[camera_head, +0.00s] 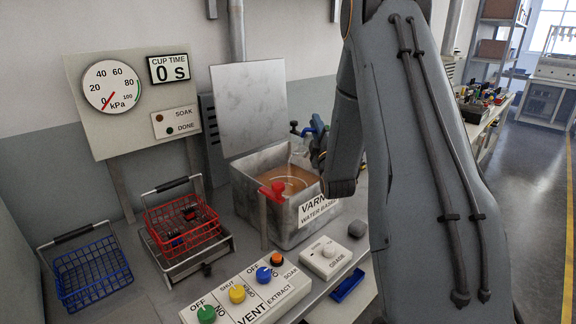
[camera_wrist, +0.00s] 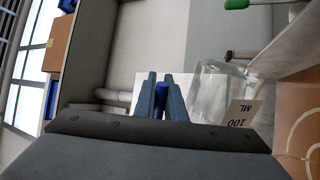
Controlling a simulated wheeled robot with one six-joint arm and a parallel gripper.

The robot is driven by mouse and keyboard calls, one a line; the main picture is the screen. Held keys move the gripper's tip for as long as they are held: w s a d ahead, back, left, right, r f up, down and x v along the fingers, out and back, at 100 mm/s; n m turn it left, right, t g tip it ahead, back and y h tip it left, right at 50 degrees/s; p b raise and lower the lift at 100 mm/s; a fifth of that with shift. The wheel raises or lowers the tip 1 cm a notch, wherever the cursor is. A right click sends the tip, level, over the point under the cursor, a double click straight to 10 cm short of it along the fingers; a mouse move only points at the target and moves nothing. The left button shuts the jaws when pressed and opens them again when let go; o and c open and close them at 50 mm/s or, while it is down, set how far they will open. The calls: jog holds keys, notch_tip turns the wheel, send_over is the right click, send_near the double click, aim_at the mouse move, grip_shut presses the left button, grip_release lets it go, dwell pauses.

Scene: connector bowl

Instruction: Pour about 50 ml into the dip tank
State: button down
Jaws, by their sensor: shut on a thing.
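The dip tank (camera_head: 310,236) is an open grey metal box labelled "VARNISH, WATER BASED". Amber liquid (camera_head: 270,178) with pale rings lies in it, and its lid (camera_head: 250,105) stands raised behind. My gripper (camera_head: 318,150) is at the tank's back right, partly hidden by my arm. In the wrist view my gripper (camera_wrist: 161,95) is shut on a blue handle (camera_wrist: 160,88). Beside it is a clear vessel (camera_wrist: 212,85) with a "100 ML" label (camera_wrist: 245,113); it also shows faintly above the tank's back right (camera_head: 300,150). Its fill level and tilt are unclear.
A red-handled lever (camera_head: 278,188) stands at the tank's front left. A red wire basket (camera_head: 183,222) sits on a stand, with a blue basket (camera_head: 92,272) further left. A control panel (camera_head: 245,298), a grade box (camera_head: 327,257) and a grey lump (camera_head: 357,229) lie in front.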

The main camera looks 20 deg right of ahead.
jog(key=shift+a, duration=0.25)
dwell(0.3)
jog(key=shift+s+d+r+m+h+p, duration=0.1)
jog(key=shift+d+r+m+h+p, duration=0.1)
jog(key=shift+d+m+p, duration=0.3)
jog(key=shift+s+d+r+m+h+p, duration=0.1)
jog(key=shift+d+m+h+p, duration=0.15)
jog(key=shift+d, duration=0.4)
jog(key=shift+s+d+f+m+g+h+b, duration=0.1)
jog(key=shift+d+f+m+g+h+b, duration=0.15)
jog(key=shift+f+m+b, duration=0.25)
jog(key=shift+d+f+m+g+h+b, duration=0.15)
jog(key=shift+d+f+m+h+b, duration=0.1)
jog(key=shift+d+f+m, duration=0.25)
jog(key=shift+s+d+m+g+h, duration=0.1)
jog(key=shift+d+m+g+h, duration=0.2)
jog(key=shift+m, duration=0.7)
jog(key=shift+d+m+g+h, duration=0.25)
jog(key=shift+d+m, duration=0.15)
jog(key=shift+m, duration=0.55)
jog(key=s+d+f+m+g+b, duration=0.1)
jog(key=d+f+m+g, duration=0.2)
jog(key=m, duration=0.8)
jog(key=d+f, duration=0.2)
jog(key=d, duration=0.1)
jog(key=shift+d+f+h, duration=0.3)
jog(key=shift+d+f, duration=0.1)
